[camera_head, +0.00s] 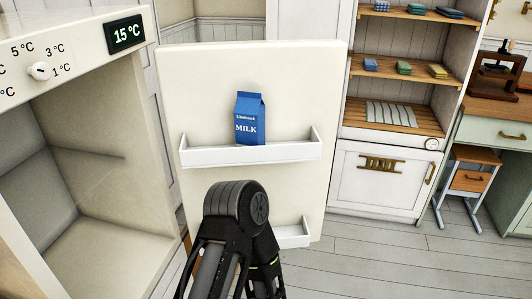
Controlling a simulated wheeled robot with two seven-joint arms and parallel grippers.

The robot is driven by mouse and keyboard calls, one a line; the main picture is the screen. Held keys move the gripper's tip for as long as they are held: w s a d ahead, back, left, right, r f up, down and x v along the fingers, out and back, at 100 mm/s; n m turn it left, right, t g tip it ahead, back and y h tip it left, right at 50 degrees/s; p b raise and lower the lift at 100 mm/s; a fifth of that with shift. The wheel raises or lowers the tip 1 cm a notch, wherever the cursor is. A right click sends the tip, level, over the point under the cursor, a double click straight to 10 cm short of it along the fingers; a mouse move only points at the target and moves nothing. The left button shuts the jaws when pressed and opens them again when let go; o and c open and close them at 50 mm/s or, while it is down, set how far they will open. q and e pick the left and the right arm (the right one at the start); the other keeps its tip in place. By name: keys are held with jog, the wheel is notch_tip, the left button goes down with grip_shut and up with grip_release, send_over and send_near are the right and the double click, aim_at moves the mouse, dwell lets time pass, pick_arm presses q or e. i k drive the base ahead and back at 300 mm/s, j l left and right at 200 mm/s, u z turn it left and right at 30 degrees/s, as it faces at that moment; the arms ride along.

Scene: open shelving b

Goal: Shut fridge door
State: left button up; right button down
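The fridge (104,170) stands open at the left, and its inside looks empty. Its cream door (225,90) is swung wide open in the middle of the view, showing its inner face. A blue milk carton (250,122) stands upright on the upper white door shelf (250,154). A lower door shelf (292,236) is partly hidden behind a black, bent part of my arm, which rises from the bottom edge in front of the door. I cannot tell which arm it is or whether it touches the door. Neither gripper shows.
The fridge's top panel has a dial (40,71) and a display (125,34) reading 15 °C. Open shelving (398,128) with folded cloths stands behind the door at the right. A desk (497,131) and a small drawer stool (469,180) stand farther right. The grey plank floor (400,262) at the lower right is clear.

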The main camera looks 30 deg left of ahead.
aim_at(300, 82)
jog(key=i+l+u, duration=0.25)
jog(key=u, duration=0.15)
jog(key=i+l+u, duration=0.7)
jog(key=u, duration=0.15)
jog(key=i+l+u, duration=0.25)
jog(key=l+u, duration=0.15)
jog(key=i+l+u, duration=0.15)
jog(key=l+u, duration=0.3)
jog(key=l, duration=0.15)
jog(key=i+l+u, duration=0.1)
jog(key=l+u, duration=0.8)
jog(key=l, duration=0.15)
jog(key=k+l+u, duration=0.15)
jog(key=l+u, duration=0.25)
jog(key=l, duration=0.15)
jog(key=i+l+u, duration=0.15)
jog(key=l+u, duration=0.7)
jog(key=l, duration=0.2)
jog(key=l+u, duration=0.4)
jog(key=l, duration=0.2)
